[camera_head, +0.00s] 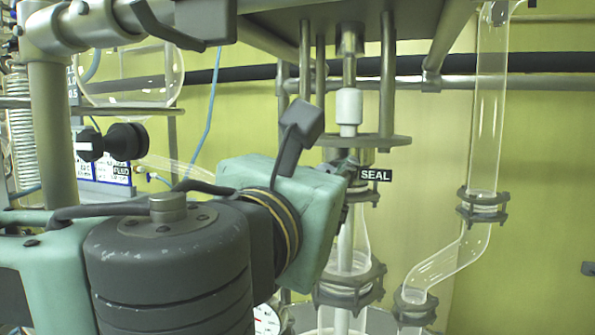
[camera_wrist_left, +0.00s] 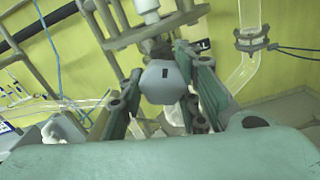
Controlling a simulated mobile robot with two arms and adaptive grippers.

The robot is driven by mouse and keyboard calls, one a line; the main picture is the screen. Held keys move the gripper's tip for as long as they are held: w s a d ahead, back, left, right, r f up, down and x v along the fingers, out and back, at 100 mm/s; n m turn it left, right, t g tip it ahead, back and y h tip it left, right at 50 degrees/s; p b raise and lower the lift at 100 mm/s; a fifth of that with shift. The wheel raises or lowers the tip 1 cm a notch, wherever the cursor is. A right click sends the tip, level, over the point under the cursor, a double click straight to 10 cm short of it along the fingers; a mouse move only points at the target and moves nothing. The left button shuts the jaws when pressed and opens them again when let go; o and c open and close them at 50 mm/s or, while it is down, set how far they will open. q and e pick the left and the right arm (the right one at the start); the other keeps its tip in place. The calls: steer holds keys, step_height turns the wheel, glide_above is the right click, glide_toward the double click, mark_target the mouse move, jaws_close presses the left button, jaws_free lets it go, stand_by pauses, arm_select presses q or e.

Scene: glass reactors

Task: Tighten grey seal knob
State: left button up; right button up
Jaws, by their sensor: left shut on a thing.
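The grey seal knob (camera_wrist_left: 164,81) is a faceted, rounded knob with a small dark slot, seen in the middle of the left wrist view. My left gripper (camera_wrist_left: 160,88) has one finger on each side of it and is shut on it. In the head view, my left wrist and forearm hide the knob and most of the gripper. A black "SEAL" label (camera_head: 375,175) shows just right of my wrist. My right gripper is in neither view.
A metal stirrer frame with a white coupling (camera_head: 348,106) stands behind my wrist. Glass tubing (camera_head: 488,110) with clamps runs down the right. A black knob (camera_head: 126,141) is at the left near a "FEED" label. The yellow wall is behind.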

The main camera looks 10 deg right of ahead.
arm_select(q)
steer(key=m+p, duration=0.1)
steer(key=m, duration=0.2)
steer(key=shift+r+m+p, duration=0.15)
steer(key=shift+m+p, duration=0.25)
steer(key=m+p, duration=0.1)
steer(key=m, duration=0.2)
steer(key=shift+r+m+p, duration=0.15)
steer(key=shift+m+p, duration=0.15)
steer(key=m+p, duration=0.2)
steer(key=m, duration=0.3)
steer(key=shift+d+r, duration=0.1)
steer(key=shift+r, duration=0.05)
steer(key=shift+r+m, duration=0.1)
steer(key=shift+m, duration=0.2)
steer(key=o, duration=1.1)
steer(key=shift+c, duration=0.2)
steer(key=shift+f, duration=0.2)
